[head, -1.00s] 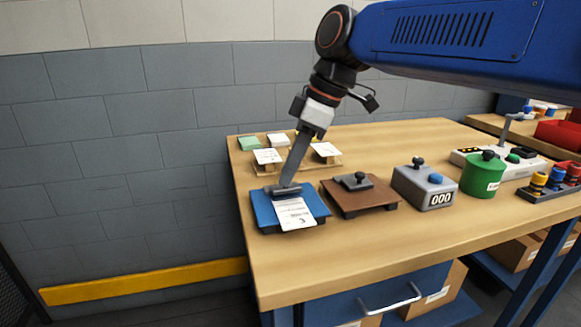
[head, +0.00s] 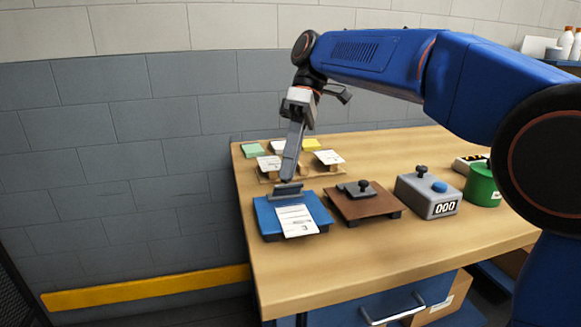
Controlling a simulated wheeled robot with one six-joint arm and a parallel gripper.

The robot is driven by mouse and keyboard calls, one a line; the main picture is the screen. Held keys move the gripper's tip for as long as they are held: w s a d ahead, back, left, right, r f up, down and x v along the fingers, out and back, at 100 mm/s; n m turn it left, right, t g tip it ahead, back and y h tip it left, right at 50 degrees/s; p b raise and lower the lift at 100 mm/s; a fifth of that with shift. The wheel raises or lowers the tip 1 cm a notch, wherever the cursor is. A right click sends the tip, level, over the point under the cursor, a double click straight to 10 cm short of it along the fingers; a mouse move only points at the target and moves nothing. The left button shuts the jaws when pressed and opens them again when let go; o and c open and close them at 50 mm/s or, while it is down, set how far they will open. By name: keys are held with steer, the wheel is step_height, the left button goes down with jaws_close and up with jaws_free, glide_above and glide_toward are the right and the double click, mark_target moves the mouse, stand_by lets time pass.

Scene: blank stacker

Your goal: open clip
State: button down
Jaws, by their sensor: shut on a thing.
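A blue clipboard-like base (head: 264,217) lies at the near left of the table. A grey clip (head: 286,191) sits at its far edge, and its plate now stands tilted up. A white printed sheet (head: 297,221) lies on the base, its far end close to the clip. My gripper (head: 288,182) comes down from above with its long grey fingers shut on the clip's upper edge. The fingertips hide part of the clip, and the exact grip cannot be seen.
Right of the base are a brown board (head: 373,204) with a black-knobbed clamp, a grey counter box (head: 427,196) reading 000 and a green canister (head: 482,184). Behind stand a wooden rack (head: 312,172) with sheets and coloured pads (head: 255,150). The table front is clear.

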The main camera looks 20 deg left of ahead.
steer(key=shift+w+a+f+g, duration=0.1)
steer(key=shift+w+a+g, duration=0.1)
steer(key=shift+g, duration=0.2)
steer(key=shift+h, duration=0.3)
steer(key=c, duration=1.6)
jaws_free()
steer(key=shift+c, duration=0.2)
